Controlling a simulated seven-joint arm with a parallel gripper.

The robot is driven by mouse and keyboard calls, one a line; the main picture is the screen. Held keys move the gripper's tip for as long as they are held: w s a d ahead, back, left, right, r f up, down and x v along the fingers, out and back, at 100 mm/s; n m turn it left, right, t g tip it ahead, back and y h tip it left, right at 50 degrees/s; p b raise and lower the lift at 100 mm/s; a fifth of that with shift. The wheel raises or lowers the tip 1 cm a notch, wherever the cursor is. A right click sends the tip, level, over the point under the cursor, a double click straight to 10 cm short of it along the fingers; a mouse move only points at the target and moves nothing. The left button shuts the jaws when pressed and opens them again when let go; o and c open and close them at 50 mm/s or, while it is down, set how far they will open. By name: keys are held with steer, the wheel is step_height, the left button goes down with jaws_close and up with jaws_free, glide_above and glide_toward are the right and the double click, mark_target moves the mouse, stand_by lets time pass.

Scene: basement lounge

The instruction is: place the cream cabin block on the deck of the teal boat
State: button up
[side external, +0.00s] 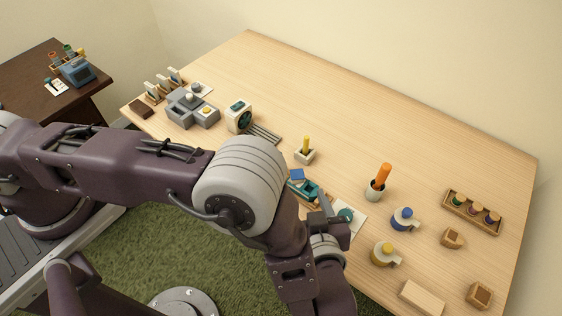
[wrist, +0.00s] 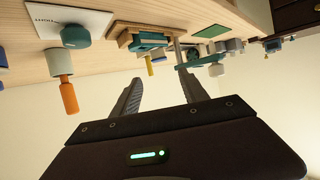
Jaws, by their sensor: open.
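The teal boat (side external: 309,191) sits near the middle of the table's front edge, partly hidden behind my arm. In the wrist view, the teal boat (wrist: 152,38) appears beyond the fingertips, on a tan wooden base. My gripper (wrist: 160,76) is open with nothing between its fingers, and apart from the boat. I cannot pick out the cream cabin block with certainty. A plain pale block (side external: 421,298) lies at the table's front right, but I cannot tell if it is the cabin.
Behind the boat stands a yellow peg in a pale holder (side external: 304,156). To its right are an orange cylinder in a cup (side external: 376,187), a blue jug (side external: 404,219) and a yellow-topped jug (side external: 384,254). A grey machine (side external: 191,110) stands left. The table's back middle is clear.

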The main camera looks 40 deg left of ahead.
steer(key=w+d+r+m+t+h, duration=0.1)
steer(key=w+d+r+h, duration=0.25)
steer(key=w+r, duration=0.45)
steer(key=w+d+r+h, duration=0.3)
steer(key=w+r+h, duration=0.25)
steer(key=r, duration=0.55)
steer(key=a+r+m+h, duration=0.2)
steer(key=r, duration=0.5)
steer(key=a+r+m+h, duration=0.1)
steer(key=a+r+h, duration=0.15)
steer(key=r, duration=0.55)
steer(key=s+a+r+m+g, duration=0.3)
steer(key=s+a+m, duration=0.2)
steer(key=s+a, duration=1.15)
steer(key=s+a+f+g+y, duration=0.1)
steer(key=s+a+f+y, duration=0.1)
steer(key=s, duration=0.5)
steer(key=s+a+f+g+y, duration=0.1)
steer(key=s+a+f+y, duration=0.1)
steer(key=s+a+f, duration=0.2)
steer(key=s+a, duration=0.2)
steer(key=s, duration=0.1)
steer(key=shift+s+a, duration=0.3)
steer(key=shift+s, duration=0.05)
